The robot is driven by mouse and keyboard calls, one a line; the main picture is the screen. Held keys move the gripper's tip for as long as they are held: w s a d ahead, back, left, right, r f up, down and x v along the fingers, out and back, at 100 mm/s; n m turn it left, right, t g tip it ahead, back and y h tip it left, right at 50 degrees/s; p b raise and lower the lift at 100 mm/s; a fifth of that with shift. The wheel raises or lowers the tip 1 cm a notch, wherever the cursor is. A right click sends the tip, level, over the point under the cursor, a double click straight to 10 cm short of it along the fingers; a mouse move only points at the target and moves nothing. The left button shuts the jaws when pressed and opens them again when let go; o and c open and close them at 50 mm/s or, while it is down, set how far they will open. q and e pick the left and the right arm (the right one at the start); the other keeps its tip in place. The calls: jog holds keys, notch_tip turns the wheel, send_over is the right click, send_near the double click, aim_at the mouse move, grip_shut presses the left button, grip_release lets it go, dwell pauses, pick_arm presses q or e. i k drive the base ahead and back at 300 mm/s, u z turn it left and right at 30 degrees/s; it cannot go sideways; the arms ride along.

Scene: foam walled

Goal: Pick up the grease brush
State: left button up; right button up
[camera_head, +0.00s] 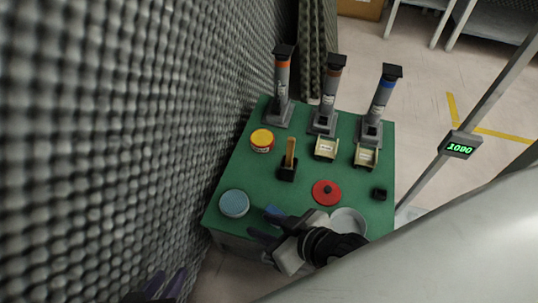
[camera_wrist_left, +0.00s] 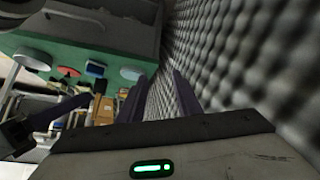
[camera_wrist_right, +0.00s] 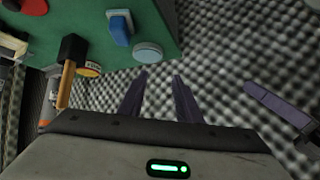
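What looks like the grease brush (camera_head: 291,150) stands with its wooden handle up in a black holder (camera_head: 288,171), mid-table left of centre. In the right wrist view the handle (camera_wrist_right: 65,84) shows at the left, beside the fingers and apart from them. My right gripper (camera_head: 267,226) is over the table's front edge, nearer me than the brush; its fingers are apart with nothing between them. My left gripper (camera_head: 166,286) is low at the left, off the table by the foam wall; its fingers (camera_wrist_left: 158,95) are apart and empty. The bristles are hidden.
The green table (camera_head: 250,180) carries a yellow-topped tin (camera_head: 262,140), a blue-grey round tin (camera_head: 234,203), a red lid (camera_head: 326,193), a white dish (camera_head: 346,219) and a blue item (camera_wrist_right: 118,28). Three upright dispensers (camera_head: 326,95) stand behind. The foam wall (camera_head: 110,130) is close on the left.

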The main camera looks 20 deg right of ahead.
aim_at(291, 140)
jog(key=u, duration=0.15)
jog(key=k, duration=0.1)
jog(key=z, duration=1)
